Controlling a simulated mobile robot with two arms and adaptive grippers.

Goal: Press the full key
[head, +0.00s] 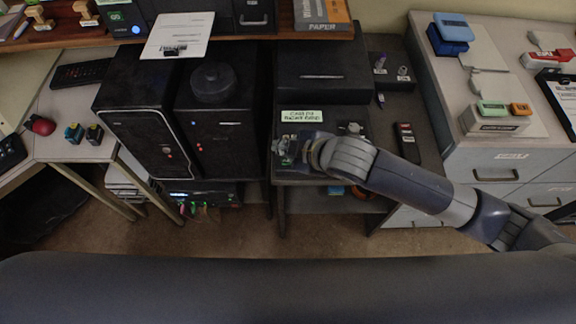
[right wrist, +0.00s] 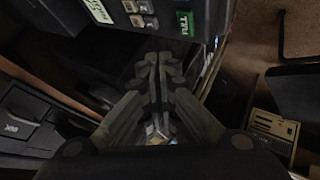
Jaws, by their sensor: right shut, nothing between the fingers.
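A small dark console with keys sits below a pale green label (head: 301,116) in the head view. In the right wrist view, a green key (right wrist: 186,23) with blurred white letters is at the console's right edge; it may be the full key. Several grey keys (right wrist: 137,20) lie left of it. My right gripper (head: 285,151) is over the console's front left part and covers some of it. In the right wrist view its shut, empty fingers (right wrist: 160,58) are just below the keys, apart from the green key in the picture. My left gripper is not in view.
A black box (head: 322,76) stands behind the console. Black cabinets (head: 220,120) stand to its left. A dark strip with a row of small blocks (head: 407,143) lies to its right. Grey drawers (head: 495,172) are farther right. The brown floor (head: 240,232) is open in front.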

